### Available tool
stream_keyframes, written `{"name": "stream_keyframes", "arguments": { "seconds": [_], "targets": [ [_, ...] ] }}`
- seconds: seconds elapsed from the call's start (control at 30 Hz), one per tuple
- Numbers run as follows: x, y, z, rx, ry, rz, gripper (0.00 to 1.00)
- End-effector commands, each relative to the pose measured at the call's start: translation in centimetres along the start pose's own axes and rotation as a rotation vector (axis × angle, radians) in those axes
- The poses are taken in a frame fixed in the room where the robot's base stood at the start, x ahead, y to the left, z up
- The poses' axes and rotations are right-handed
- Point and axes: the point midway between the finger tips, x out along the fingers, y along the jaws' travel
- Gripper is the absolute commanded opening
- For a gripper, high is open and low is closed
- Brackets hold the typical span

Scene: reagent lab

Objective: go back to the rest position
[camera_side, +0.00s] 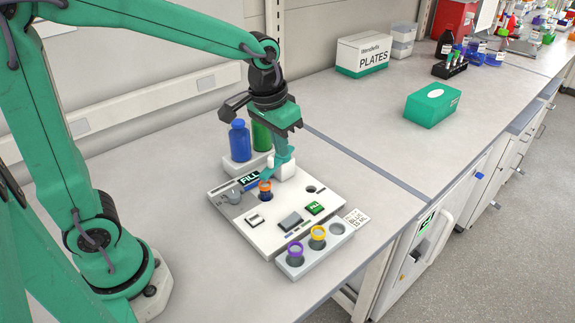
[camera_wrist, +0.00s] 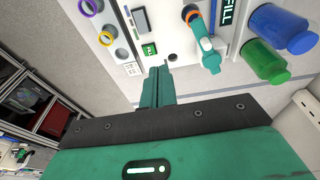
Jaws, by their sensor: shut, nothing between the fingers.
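My gripper (camera_side: 280,160) is shut and empty, above the back part of the white dispensing station (camera_side: 262,236). In the wrist view its shut fingers (camera_wrist: 158,72) point toward the station near the green button (camera_wrist: 149,50). An orange-ringed vial (camera_side: 265,188) sits in the station below the teal spout, near the FILL sign (camera_side: 249,178); the orange ring also shows in the wrist view (camera_wrist: 190,13). I cannot tell from these views how far the fingers are above the station surface.
A grey rack (camera_side: 308,262) at the station's front holds a purple-ringed vial (camera_side: 295,250) and a yellow-ringed vial (camera_side: 318,233); one hole is empty. A blue bottle (camera_side: 239,142) and green bottle (camera_side: 262,135) stand behind. A green tissue box (camera_side: 432,105) is farther right. The bench between is clear.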

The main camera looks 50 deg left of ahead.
Motion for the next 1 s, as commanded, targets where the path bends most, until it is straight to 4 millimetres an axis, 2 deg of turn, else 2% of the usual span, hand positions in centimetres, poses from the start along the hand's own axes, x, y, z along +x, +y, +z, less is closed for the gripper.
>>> {"name": "stream_keyframes", "arguments": {
  "seconds": [0.2,0.5,0.8,1.0],
  "targets": [
    [-3.1,-1.3,2.8,-0.001,0.073,0.001,0.00],
    [-5.9,-2.7,6.9,0.001,0.167,-0.003,0.00],
    [-7.3,-3.8,11.1,0.002,0.257,-0.013,0.00],
    [-7.5,-4.1,12.8,0.004,0.295,-0.020,0.00]
  ]
}}
